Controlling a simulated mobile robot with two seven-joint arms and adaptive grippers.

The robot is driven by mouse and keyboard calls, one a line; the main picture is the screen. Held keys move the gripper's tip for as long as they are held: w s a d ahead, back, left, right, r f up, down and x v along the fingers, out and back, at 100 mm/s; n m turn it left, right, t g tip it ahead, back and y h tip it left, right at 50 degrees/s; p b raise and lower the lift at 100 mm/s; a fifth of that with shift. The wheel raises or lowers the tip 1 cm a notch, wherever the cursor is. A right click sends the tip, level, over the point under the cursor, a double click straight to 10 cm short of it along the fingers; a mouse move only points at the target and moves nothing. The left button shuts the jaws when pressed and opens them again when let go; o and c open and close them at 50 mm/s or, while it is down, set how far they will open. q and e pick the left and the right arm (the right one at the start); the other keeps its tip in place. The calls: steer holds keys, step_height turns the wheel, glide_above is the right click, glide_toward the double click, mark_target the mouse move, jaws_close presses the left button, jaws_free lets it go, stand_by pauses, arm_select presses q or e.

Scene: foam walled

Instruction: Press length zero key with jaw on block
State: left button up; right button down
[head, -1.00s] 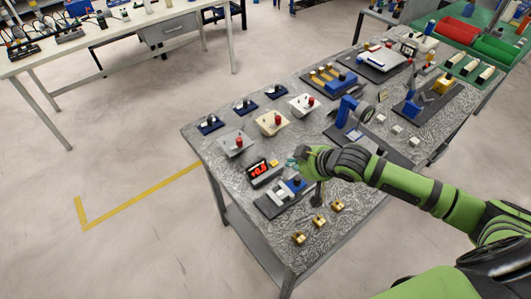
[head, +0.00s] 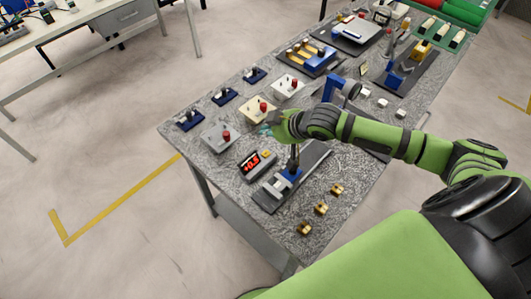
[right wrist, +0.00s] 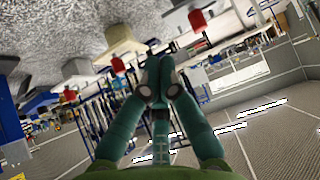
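A small gauge with a red lit display reading about +0.5 (head: 252,161) lies on the grey speckled bench. A small orange-yellow key (head: 265,153) sits at its upper right edge. Beside it is a dark base carrying a grey and blue jaw fixture (head: 280,183); a dark upright rod stands by the blue part, partly hiding it. My right gripper (head: 268,130) is above the bench, beyond the key and near the cream box. In the right wrist view its teal fingers (right wrist: 161,85) are together with nothing seen between them. My left gripper is out of view.
Boxes with red knobs (head: 218,136) stand close to the gripper's left. Several small brass blocks (head: 320,208) lie at the front edge. Blue-based fixtures (head: 189,121) line the back edge. A blue arched stand (head: 335,90) is beyond my right wrist.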

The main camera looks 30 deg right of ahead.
step_height(320, 180, down, 2)
steer(key=b, duration=0.6)
glide_above(267, 155)
step_height(267, 155, down, 5)
steer(key=shift+s+r, duration=0.1)
steer(key=shift+r, duration=0.05)
steer(key=shift+f+b, duration=0.45)
steer(key=shift+f, duration=0.35)
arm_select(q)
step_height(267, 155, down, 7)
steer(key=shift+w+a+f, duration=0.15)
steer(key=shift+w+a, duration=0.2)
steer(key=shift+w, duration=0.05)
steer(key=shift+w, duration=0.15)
arm_select(e)
steer(key=shift+f, duration=0.45)
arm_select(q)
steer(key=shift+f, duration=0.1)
arm_select(e)
steer(key=shift+f, duration=0.45)
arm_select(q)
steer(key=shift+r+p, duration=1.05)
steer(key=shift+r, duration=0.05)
arm_select(e)
steer(key=shift+r, duration=0.85)
